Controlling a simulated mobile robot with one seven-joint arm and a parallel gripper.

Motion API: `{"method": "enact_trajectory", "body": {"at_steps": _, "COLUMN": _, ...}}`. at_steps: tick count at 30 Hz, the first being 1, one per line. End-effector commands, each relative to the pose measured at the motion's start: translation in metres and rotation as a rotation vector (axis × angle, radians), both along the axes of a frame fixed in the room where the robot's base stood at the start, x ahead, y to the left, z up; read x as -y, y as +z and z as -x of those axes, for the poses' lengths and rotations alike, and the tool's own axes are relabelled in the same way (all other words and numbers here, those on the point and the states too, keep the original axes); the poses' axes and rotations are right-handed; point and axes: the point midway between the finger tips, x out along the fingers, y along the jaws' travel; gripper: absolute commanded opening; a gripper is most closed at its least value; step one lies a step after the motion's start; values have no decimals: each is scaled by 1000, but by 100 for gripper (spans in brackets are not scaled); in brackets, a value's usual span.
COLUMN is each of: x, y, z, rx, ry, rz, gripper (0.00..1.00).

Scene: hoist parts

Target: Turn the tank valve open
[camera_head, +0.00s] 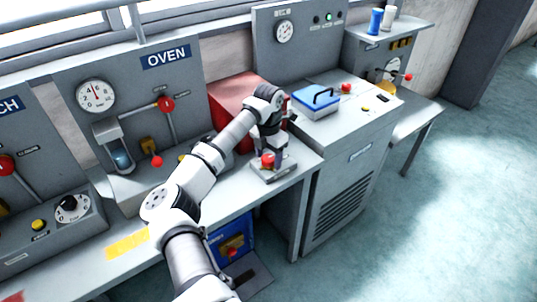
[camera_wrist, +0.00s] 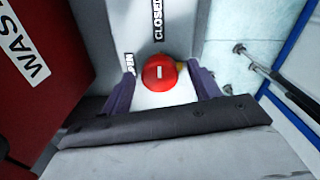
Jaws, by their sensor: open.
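A red ball knob (camera_wrist: 160,73) sits between the fingers of my gripper (camera_wrist: 161,80) in the wrist view. The labels CLOSED and, partly hidden, what looks like OPEN are on the grey surface beyond it. In the head view the red knob (camera_head: 267,160) stands on a small grey plate (camera_head: 273,172) on the bench, beside a red box. My gripper (camera_head: 271,150) points down over it. The fingers are apart on either side of the knob, and I cannot tell whether they touch it. The valve's stem is hidden below the knob.
The red box (camera_head: 232,92), partly behind my arm, shows a WAS... label (camera_wrist: 24,45) close at the left in the wrist view. A blue-lidded case (camera_head: 317,101) stands on the cabinet at the right. The OVEN panel (camera_head: 130,85) stands behind my arm. Open floor lies at right.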

Motion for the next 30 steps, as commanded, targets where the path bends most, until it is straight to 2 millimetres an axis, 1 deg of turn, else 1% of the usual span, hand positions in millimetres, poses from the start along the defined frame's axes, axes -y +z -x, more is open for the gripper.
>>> {"method": "enact_trajectory", "body": {"at_steps": 1, "x": 0, "y": 0, "z": 0, "rx": 0, "ry": 0, "rz": 0, "gripper": 61}}
{"method": "enact_trajectory", "body": {"at_steps": 9, "x": 0, "y": 0, "z": 0, "rx": 0, "ry": 0, "rz": 0, "gripper": 26}}
{"method": "enact_trajectory", "body": {"at_steps": 11, "x": 0, "y": 1, "z": 0, "rx": 0, "ry": 0, "rz": 0, "gripper": 18}}
{"method": "enact_trajectory", "body": {"at_steps": 12, "x": 0, "y": 1, "z": 0, "rx": 0, "ry": 0, "rz": 0, "gripper": 16}}
{"method": "enact_trajectory", "body": {"at_steps": 21, "x": 0, "y": 0, "z": 0, "rx": 1, "ry": 45, "rz": -1, "gripper": 16}}
{"method": "enact_trajectory", "body": {"at_steps": 26, "x": -1, "y": 0, "z": 0, "rx": 1, "ry": 132, "rz": -1, "gripper": 16}}
{"method": "enact_trajectory", "body": {"at_steps": 30, "x": -1, "y": -1, "z": -1, "rx": 2, "ry": 244, "rz": -1, "gripper": 16}}
